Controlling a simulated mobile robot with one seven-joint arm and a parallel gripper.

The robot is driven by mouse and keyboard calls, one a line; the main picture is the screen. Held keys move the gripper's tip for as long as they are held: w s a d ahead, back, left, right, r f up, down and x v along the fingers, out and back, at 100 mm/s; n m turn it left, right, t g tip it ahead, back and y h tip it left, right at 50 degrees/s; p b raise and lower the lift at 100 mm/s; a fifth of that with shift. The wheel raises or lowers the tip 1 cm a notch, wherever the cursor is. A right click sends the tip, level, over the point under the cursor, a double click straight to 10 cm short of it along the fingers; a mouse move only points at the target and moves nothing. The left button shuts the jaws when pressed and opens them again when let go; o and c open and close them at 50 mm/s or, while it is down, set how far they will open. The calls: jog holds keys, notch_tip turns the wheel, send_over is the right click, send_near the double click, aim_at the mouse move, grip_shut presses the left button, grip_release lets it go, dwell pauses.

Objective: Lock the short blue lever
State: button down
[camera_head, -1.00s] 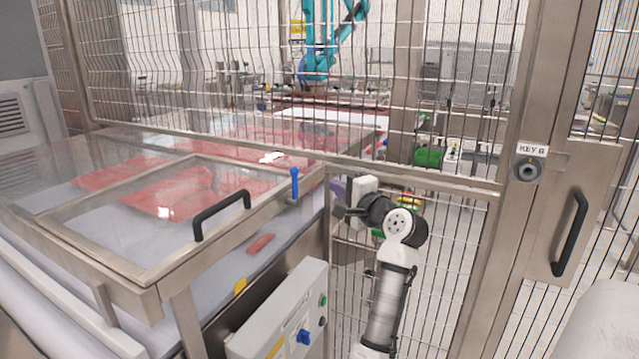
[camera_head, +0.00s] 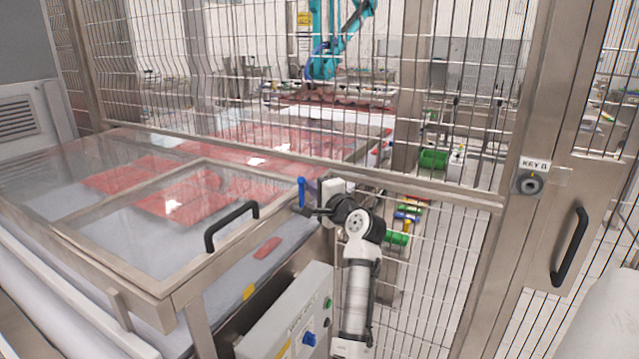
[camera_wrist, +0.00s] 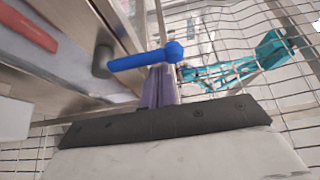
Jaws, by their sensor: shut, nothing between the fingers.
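The short blue lever (camera_head: 301,190) stands upright at the right end of the clear cover's frame, near the fence. In the wrist view the blue lever (camera_wrist: 146,57) lies across the picture, just beyond my fingertips. My gripper (camera_head: 306,210) is at the lever's lower part in the head view. In the wrist view my gripper (camera_wrist: 160,80) shows its purple-grey fingers shut together with nothing between them. The fingertips are very close to the lever; I cannot tell whether they touch it.
A clear cover with a black handle (camera_head: 231,224) lies left of the lever. A grey control box (camera_head: 290,318) with a blue knob stands below. The wire fence (camera_head: 450,240) is close behind my arm. A key lock (camera_head: 530,183) and door handle (camera_head: 569,247) are at right.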

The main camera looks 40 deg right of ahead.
jog(key=shift+a+f+b, duration=0.1)
jog(key=shift+a+b, duration=0.1)
jog(key=shift+b, duration=0.25)
jog(key=shift+s+a+n+t+b, duration=0.2)
jog(key=shift+a+n+t+b, duration=0.3)
jog(key=shift+b, duration=0.55)
jog(key=n+b, duration=0.1)
jog(key=b, duration=0.2)
jog(key=a+f+n+t+b, duration=0.1)
jog(key=b, duration=0.2)
jog(key=shift+s+n+y, duration=0.2)
jog(key=shift+n+y, duration=0.1)
jog(key=shift+n, duration=0.1)
jog(key=s+a+f+n+t+y+b, duration=0.2)
jog(key=n+y+b, duration=0.6)
jog(key=n+b, duration=0.8)
jog(key=a+f+t+b, duration=0.1)
jog(key=a+b, duration=0.1)
jog(key=b, duration=0.2)
jog(key=shift+a+f+b, duration=0.2)
jog(key=shift+f+b, duration=0.15)
jog(key=shift+f, duration=0.3)
